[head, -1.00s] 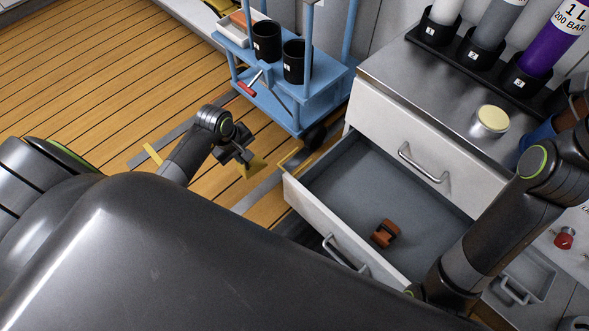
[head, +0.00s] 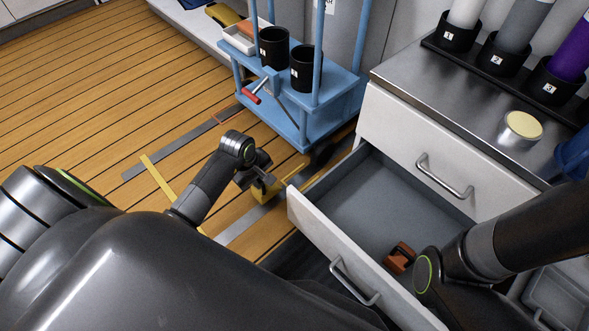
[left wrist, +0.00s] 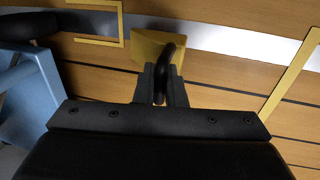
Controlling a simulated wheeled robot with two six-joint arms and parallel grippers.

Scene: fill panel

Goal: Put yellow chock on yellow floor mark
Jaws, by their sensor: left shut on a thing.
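My left gripper (head: 262,184) is shut on the yellow chock (head: 268,194), low over the wooden floor. In the left wrist view the fingers (left wrist: 160,88) close on the dark loop handle of the chock (left wrist: 143,45). I cannot tell whether the chock touches the floor. Yellow floor marking shows as a strip (head: 158,178) left of the gripper and as a bracket outline near the trolley, clearer in the left wrist view (left wrist: 122,22). Another yellow strip (left wrist: 292,72) lies at the right there. The chock is apart from both. My right gripper is out of view.
A blue trolley (head: 300,128) with black cups stands beyond the left gripper. An open drawer (head: 305,222) holding a brown object (head: 399,258) is close on its right. A grey floor band (head: 170,150) crosses the boards. Floor at the left is clear.

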